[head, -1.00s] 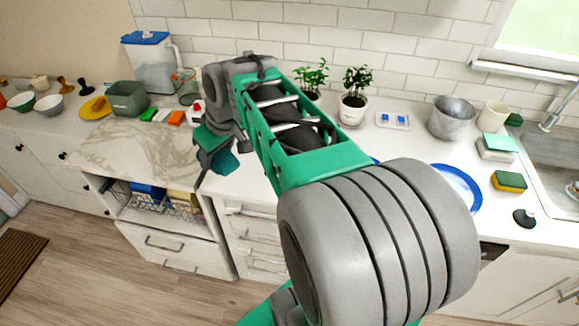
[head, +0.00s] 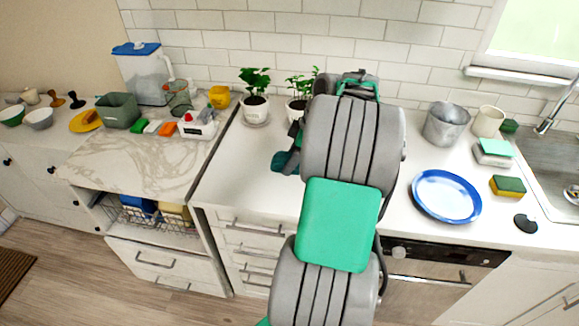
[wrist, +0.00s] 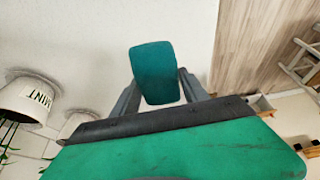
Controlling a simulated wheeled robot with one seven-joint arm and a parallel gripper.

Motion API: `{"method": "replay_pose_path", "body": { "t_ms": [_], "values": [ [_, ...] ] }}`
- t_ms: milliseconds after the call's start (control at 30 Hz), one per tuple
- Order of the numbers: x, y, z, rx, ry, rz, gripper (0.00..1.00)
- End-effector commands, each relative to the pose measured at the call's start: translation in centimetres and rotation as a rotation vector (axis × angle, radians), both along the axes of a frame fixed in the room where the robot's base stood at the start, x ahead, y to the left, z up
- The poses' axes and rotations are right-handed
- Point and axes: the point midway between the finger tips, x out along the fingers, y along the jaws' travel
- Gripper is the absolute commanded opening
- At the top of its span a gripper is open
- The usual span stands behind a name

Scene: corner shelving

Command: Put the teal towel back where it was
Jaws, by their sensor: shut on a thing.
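The teal towel (wrist: 154,72) is a small folded rectangle between the two fingers of my gripper (wrist: 158,95) in the wrist view. The fingers are shut on its sides. White counter shows beyond it, and I cannot tell its height above the surface. In the head view, a teal patch, likely the towel (head: 284,162), shows at the left of my arm, over the left part of the white counter. My arm hides most of the gripper there.
Potted plants (head: 256,108) stand along the back wall; one white pot (wrist: 27,99) is close in the wrist view. A blue-rimmed plate (head: 446,195), sponge (head: 507,186), metal pot (head: 446,124) and teal-topped stack (head: 493,151) stand right. A marble counter (head: 130,165) holds several items left.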

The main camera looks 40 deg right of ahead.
Motion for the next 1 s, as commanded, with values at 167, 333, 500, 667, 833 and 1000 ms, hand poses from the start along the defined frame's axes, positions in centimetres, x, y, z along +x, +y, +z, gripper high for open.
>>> {"method": "replay_pose_path", "body": {
  "t_ms": [167, 333, 500, 667, 833, 1000],
  "values": [
    [2.0, -1.1, -2.6, 0.001, 0.0, 0.0, 0.19],
    [2.6, -1.5, -4.5, 0.003, 0.001, -0.001, 0.19],
    [2.6, -1.6, -6.6, 0.0, 0.0, -0.001, 0.19],
    [2.6, -1.6, -6.7, -0.001, -0.002, -0.002, 0.19],
    [2.6, -1.6, -7.0, -0.001, -0.002, -0.002, 0.55],
    [2.6, -1.6, -6.9, -0.001, -0.002, -0.002, 0.69]
  ]
}}
